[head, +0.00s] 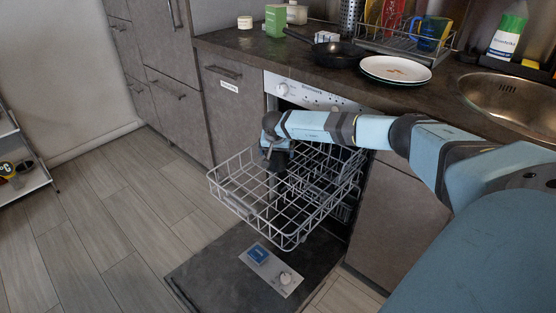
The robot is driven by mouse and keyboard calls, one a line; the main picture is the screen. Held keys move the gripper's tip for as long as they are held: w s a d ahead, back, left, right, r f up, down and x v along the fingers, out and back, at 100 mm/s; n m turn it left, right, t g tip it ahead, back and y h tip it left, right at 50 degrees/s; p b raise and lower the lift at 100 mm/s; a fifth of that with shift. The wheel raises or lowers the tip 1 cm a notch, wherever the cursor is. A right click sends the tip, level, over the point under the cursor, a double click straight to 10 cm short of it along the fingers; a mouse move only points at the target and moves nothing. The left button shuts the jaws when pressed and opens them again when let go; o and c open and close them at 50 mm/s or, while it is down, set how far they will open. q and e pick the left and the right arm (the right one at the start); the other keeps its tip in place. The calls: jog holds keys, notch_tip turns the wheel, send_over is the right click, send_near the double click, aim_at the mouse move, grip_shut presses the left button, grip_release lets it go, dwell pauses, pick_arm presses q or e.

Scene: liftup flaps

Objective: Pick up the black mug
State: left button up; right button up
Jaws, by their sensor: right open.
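My right arm reaches in from the right over the pulled-out dishwasher rack (235,203). My right gripper (274,160) points down into the left rear part of the rack and is open. Dark shapes sit at and just beside the gripper. I cannot tell a black mug apart from the dark gripper there, and no black mug shows clearly elsewhere. My left gripper is out of view.
The open dishwasher door (215,275) lies low, with a blue item (258,253) on its panel. The counter above holds a black pan (337,54), stacked plates (396,69) and a dish rack with a blue mug (430,32).

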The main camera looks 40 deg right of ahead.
jog(key=shift+d+f, duration=0.15)
jog(key=shift+f, duration=0.1)
jog(key=shift+r, duration=0.1)
jog(key=c, duration=1.1)
